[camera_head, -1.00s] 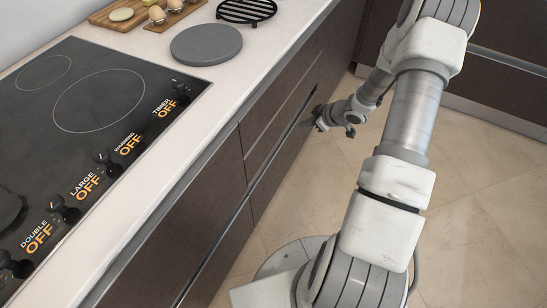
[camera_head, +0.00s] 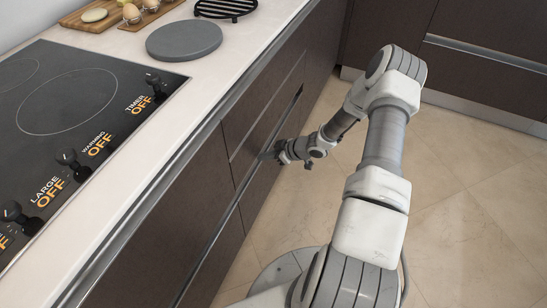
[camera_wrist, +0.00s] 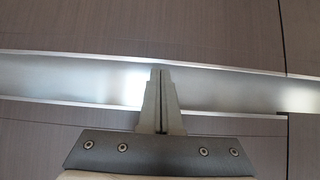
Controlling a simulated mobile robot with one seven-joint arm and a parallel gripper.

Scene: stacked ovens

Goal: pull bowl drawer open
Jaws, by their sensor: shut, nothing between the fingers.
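The dark brown drawer fronts (camera_head: 260,118) under the counter look closed; which one is the bowl drawer I cannot tell. A long metal handle channel (camera_head: 288,112) runs along them, and it crosses the wrist view (camera_wrist: 60,80) as a bright strip. My gripper (camera_head: 266,155) is at the cabinet front, near this channel. In the wrist view my gripper's fingers (camera_wrist: 160,70) are together and empty, overlapping the strip with tips near its upper edge. Whether they touch the metal I cannot tell. No bowl is in view.
The white counter (camera_head: 190,105) above carries a black cooktop (camera_head: 60,110), a grey round plate (camera_head: 184,40), a black trivet (camera_head: 225,8) and a wooden board (camera_head: 85,22) with eggs. The tiled floor (camera_head: 460,220) to the right is clear. More cabinets (camera_head: 480,65) stand at the back.

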